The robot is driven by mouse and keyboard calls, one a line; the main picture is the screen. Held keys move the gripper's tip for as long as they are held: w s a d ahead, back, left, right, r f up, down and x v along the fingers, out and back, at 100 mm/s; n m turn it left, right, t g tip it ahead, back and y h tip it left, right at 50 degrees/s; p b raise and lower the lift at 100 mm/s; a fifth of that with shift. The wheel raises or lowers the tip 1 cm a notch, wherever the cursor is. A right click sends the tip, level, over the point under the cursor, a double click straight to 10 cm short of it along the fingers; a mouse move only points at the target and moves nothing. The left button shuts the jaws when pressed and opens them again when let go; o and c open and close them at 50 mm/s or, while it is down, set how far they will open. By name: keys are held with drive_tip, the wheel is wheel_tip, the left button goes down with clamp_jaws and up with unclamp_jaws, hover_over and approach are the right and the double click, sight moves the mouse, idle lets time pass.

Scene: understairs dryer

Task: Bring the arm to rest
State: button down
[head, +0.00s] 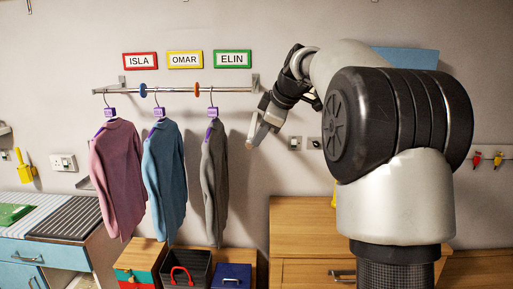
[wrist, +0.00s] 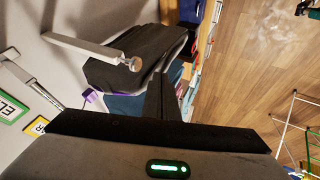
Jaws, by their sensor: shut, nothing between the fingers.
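My arm (head: 395,190) is raised and bent at the right of the head view. My gripper (head: 252,143) hangs out to the left from it, tilted down, in front of the wall just right of the grey sweater (head: 215,165). In the wrist view the dark fingers (wrist: 160,98) are together and hold nothing.
A pink sweater (head: 117,180) and a blue sweater (head: 165,175) also hang on the rail. Name signs (head: 185,60) are above. Boxes (head: 233,276) stand below, beside a wooden cabinet (head: 300,235). A drying rack (wrist: 290,120) stands on open floor in the wrist view.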

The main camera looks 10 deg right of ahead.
drive_tip(key=s+a+r+m+g+h+p, duration=0.1)
drive_tip(key=s+a+m, duration=0.15)
drive_tip(key=s, duration=0.75)
drive_tip(key=s+a+r+m+h, duration=0.1)
drive_tip(key=s+m, duration=0.3)
drive_tip(key=s, duration=0.6)
drive_tip(key=s+f+m, duration=0.3)
drive_tip(key=s+f, duration=0.3)
drive_tip(key=s, duration=0.3)
drive_tip(key=s+f+m+h, duration=0.1)
drive_tip(key=s+f+m, duration=0.3)
drive_tip(key=s, duration=0.5)
wheel_tip(320, 180, down, 3)
drive_tip(key=shift+s+a+r+p, duration=0.2)
drive_tip(key=shift+a+p, duration=0.05)
drive_tip(key=shift+p, duration=0.2)
